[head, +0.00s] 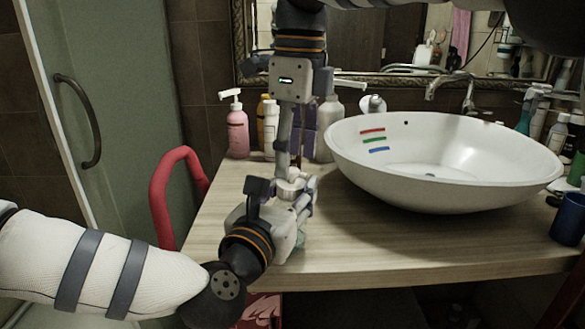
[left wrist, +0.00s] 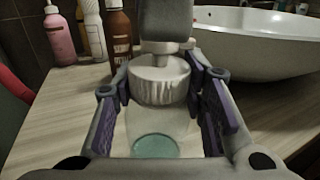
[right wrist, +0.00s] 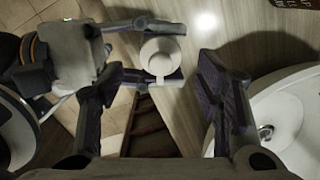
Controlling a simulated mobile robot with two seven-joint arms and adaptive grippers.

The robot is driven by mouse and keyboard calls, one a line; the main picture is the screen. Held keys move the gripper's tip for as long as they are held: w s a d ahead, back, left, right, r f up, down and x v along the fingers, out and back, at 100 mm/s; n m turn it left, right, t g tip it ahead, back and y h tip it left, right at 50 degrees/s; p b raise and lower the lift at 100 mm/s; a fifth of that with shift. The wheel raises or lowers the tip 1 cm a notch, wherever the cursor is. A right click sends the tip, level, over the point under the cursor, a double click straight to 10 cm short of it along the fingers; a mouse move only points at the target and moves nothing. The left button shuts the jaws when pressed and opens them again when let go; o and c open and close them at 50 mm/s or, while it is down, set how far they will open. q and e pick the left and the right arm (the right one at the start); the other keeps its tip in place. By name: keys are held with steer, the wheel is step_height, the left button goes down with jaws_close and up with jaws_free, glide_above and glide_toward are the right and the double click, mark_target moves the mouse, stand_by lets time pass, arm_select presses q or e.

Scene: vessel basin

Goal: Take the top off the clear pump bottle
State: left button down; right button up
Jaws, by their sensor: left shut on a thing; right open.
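The clear pump bottle (left wrist: 155,125) stands between the fingers of my left gripper (left wrist: 160,100), which is shut on its body; teal liquid shows low inside. In the head view, my left gripper (head: 300,206) is near the counter's front left and hides most of the bottle. The bottle's white top (left wrist: 159,82) is on it; it also shows from above in the right wrist view (right wrist: 163,52). My right gripper (head: 290,150) points down over the top, open, its fingers (right wrist: 160,78) to either side of the top's line.
A white basin (head: 440,190) stands right of the grippers. A pink pump bottle (head: 237,132) and several other bottles stand behind on the wooden counter (head: 365,240). A blue cup (head: 568,219) is at far right. A red rail (head: 160,198) is at left.

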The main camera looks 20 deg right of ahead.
arm_select(q)
steer(key=c, duration=1.1)
jaws_free()
steer(key=shift+f, duration=0.5)
steer(key=shift+o, duration=0.9)
steer(key=shift+w+r, duration=0.1)
steer(key=shift+r, duration=0.15)
